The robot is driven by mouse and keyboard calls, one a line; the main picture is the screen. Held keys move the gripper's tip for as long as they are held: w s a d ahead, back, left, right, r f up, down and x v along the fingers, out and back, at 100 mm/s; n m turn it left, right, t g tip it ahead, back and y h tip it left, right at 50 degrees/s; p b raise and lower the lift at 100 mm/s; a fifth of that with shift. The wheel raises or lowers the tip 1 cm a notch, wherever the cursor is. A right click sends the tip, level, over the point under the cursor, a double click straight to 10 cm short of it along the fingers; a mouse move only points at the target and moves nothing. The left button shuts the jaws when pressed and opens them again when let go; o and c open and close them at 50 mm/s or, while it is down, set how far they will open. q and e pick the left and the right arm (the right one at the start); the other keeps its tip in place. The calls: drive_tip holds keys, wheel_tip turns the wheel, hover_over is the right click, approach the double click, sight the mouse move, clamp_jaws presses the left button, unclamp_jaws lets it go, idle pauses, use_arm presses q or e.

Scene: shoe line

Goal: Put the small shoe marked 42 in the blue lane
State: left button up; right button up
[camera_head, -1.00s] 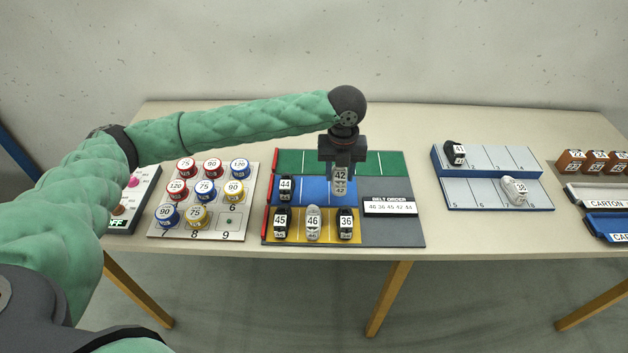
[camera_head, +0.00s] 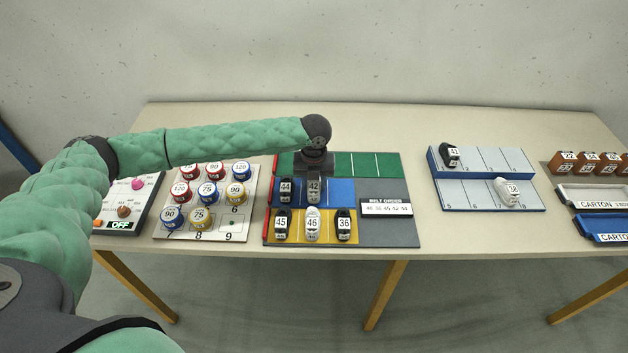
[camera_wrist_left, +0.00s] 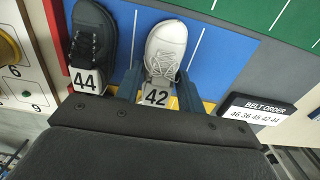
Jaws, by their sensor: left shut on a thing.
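The small shoe marked 42 (camera_head: 314,190) is white-grey with a number tag. It is in the blue lane (camera_head: 341,191), just right of the black shoe 44 (camera_head: 286,190). My left gripper (camera_head: 314,172) is shut on shoe 42, reaching it from above. In the left wrist view the shoe 42 (camera_wrist_left: 164,55) sits between the two fingers (camera_wrist_left: 158,92), toe pointing away, beside the black shoe 44 (camera_wrist_left: 92,40). Whether its sole touches the lane is hard to tell. My right gripper is not in view.
The yellow lane (camera_head: 328,238) in front holds shoes 45, 46 and 36. The green lane (camera_head: 357,165) behind looks empty where visible. The belt order sign (camera_head: 386,207) stands at right. A numbered rack (camera_head: 470,192) holds shoes 41 and 38. Round tins stand on a board (camera_head: 230,234) at left.

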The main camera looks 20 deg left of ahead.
use_arm(q)
drive_tip(key=shift+f, duration=0.15)
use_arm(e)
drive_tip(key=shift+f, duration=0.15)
use_arm(q)
drive_tip(key=shift+f, duration=0.1)
drive_tip(key=o, duration=1)
drive_tip(key=shift+c, duration=0.2)
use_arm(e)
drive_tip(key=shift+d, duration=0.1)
use_arm(q)
drive_tip(key=shift+r, duration=0.5)
wheel_tip(320, 180, up, 11)
drive_tip(key=b, duration=0.4)
drive_tip(key=shift+r, duration=0.15)
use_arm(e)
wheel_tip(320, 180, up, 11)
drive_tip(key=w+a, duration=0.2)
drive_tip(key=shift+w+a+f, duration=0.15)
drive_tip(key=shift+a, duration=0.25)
